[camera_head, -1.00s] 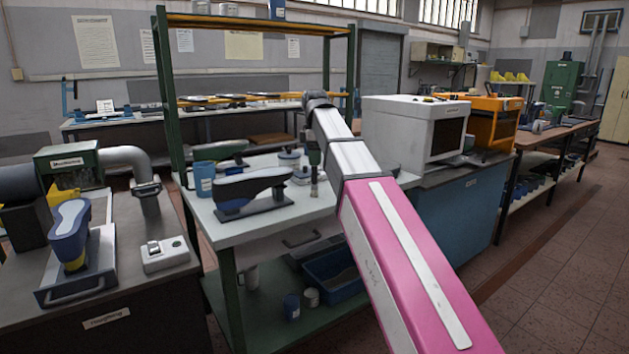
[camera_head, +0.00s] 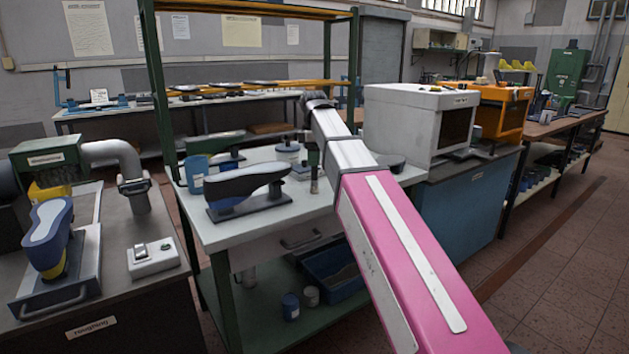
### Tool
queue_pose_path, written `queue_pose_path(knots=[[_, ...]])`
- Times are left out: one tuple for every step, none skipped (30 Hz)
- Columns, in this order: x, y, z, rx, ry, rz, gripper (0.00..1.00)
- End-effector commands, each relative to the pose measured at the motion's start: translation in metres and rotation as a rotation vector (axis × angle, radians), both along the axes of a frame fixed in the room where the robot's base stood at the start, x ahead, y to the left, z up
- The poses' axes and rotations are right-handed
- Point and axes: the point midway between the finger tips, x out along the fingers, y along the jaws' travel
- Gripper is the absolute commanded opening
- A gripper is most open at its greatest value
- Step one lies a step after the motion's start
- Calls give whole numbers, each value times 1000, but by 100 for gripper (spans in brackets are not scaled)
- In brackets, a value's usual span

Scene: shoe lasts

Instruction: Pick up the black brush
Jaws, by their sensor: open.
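My arm reaches from the lower right over the white-topped bench (camera_head: 235,235). My gripper (camera_head: 314,160) points down at its end, small and partly hidden by my arm, and its jaws are open. A small dark upright item (camera_head: 314,183) stands on the bench right below the gripper. It may be the black brush, but it is too small to tell, and whether the jaws are around it or above it is unclear. No other item here can be clearly made out as a brush.
A dark-soled shoe last (camera_head: 247,185) on a stand and a blue can (camera_head: 195,173) are left of the gripper. A white oven-like box (camera_head: 405,125) stands to the right. A green shelf post (camera_head: 158,95) rises at the bench's left. The bench's front left is clear.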

Motion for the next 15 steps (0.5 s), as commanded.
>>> queue_pose_path(knots=[[-1,-1,-3,0,0,0,53],[-1,-1,-6,0,0,0,53],[-1,-1,-11,0,1,0,53],[-2,-2,-15,0,1,0,53],[-2,-2,-19,0,1,0,53],[-2,-3,-24,-1,2,0,53],[-3,-3,-28,0,2,0,53],[-2,-3,-33,0,1,0,53],[-2,-3,-38,0,1,0,53],[-2,-3,-42,0,1,0,53],[-2,-3,-45,0,1,0,53],[-2,-3,-47,0,1,0,53],[-2,-3,-48,0,1,0,53],[-1,-3,-49,0,1,0,53],[-1,-3,-49,0,0,0,53]])
